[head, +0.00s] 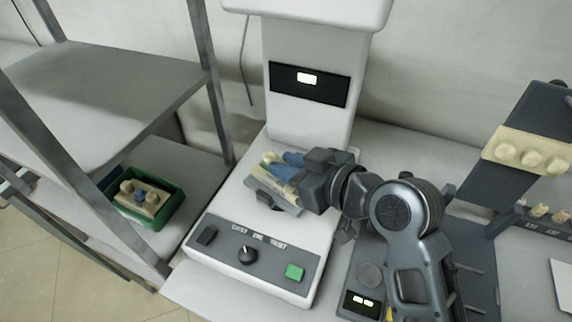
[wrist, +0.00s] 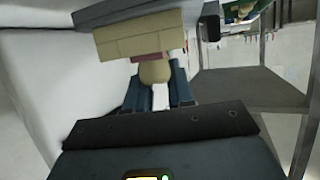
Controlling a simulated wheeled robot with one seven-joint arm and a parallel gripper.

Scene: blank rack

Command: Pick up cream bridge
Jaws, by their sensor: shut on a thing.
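My gripper (head: 283,163) reaches from the right over the platform of a white machine. Its blue fingers are shut on a rounded cream knob (wrist: 155,72), which appears to belong to the cream bridge. In the wrist view the cream bridge's wide block (wrist: 140,37) lies just beyond the fingertips, with a pinkish band between block and knob. In the head view the fingers partly hide the cream bridge (head: 268,171), at a grey fixture (head: 273,196) on the machine. I cannot tell whether it touches the fixture.
The white machine (head: 215,222) has a knob and a green button (head: 294,272) in front and a tall column behind. A green tray (head: 170,211) with a cream and blue piece sits on the left shelf. At right, a dark stand (head: 487,187) bears a cream three-knobbed block (head: 490,148).

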